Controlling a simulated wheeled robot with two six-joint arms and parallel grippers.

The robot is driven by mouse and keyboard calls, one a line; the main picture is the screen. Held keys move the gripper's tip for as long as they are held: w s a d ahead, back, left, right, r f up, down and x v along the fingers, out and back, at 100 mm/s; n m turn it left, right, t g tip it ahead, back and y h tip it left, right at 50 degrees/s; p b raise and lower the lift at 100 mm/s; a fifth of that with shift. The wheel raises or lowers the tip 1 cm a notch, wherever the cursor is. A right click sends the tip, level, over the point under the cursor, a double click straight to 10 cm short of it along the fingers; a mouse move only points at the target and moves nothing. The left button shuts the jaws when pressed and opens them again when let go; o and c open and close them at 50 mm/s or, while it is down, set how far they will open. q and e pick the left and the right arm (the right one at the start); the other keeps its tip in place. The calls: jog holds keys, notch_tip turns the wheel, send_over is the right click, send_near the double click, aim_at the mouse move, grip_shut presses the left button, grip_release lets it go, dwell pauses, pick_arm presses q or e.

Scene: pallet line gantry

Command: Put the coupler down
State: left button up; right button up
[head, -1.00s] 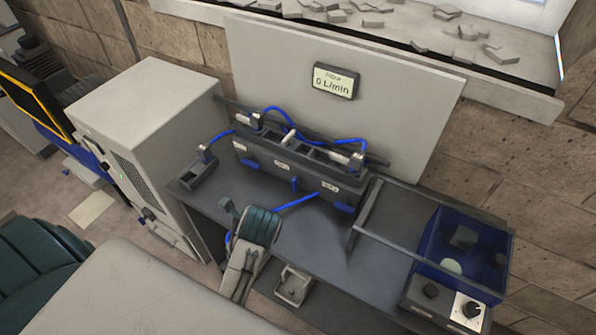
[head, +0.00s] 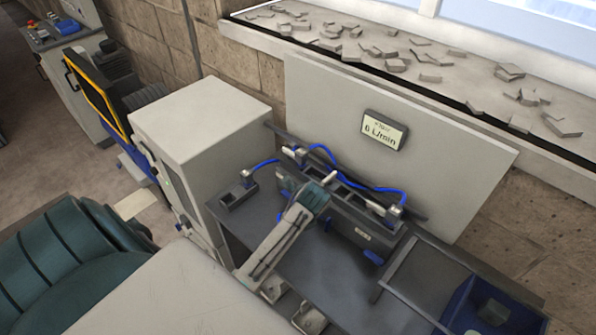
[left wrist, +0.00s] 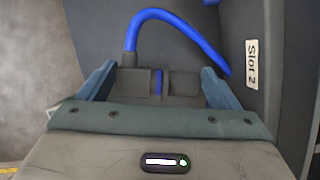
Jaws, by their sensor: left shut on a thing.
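The coupler (left wrist: 131,83) is a dark grey block with a blue hose (left wrist: 178,15) rising from it. In the left wrist view it sits between the two fingers of my left gripper (left wrist: 158,84), which is shut on it. In the head view my left gripper (head: 316,194) is at the front of the dark slotted rack (head: 352,222), and its wrist hides the coupler. I cannot tell whether the coupler touches the rack. My right gripper is not in view.
A small dark holder (head: 238,197) with a hose fitting stands left of the rack. Blue hoses (head: 375,187) loop over the rack. A flow display (head: 384,130) hangs on the panel behind. A blue bin (head: 490,305) is at right. The bench front (head: 320,275) has bare space.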

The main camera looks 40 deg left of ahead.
pick_arm(q)
jog(key=shift+w+a+r, duration=0.1)
jog(key=shift+w+a, duration=0.05)
jog(key=shift+w, duration=0.2)
jog(key=shift+a+f+p, duration=0.1)
jog(key=shift+f+p, duration=0.2)
jog(key=shift+p, duration=0.15)
notch_tip(320, 180, down, 2)
jog(key=shift+w+f+p, duration=0.1)
jog(key=shift+f+p, duration=0.1)
jog(key=shift+p, duration=0.35)
jog(key=shift+f, duration=0.4)
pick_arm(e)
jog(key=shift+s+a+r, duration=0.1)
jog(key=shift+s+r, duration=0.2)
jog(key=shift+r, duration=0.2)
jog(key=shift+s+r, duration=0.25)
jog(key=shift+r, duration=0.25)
pick_arm(q)
jog(key=shift+f, duration=0.1)
jog(key=o, duration=1.3)
jog(key=shift+o, duration=0.2)
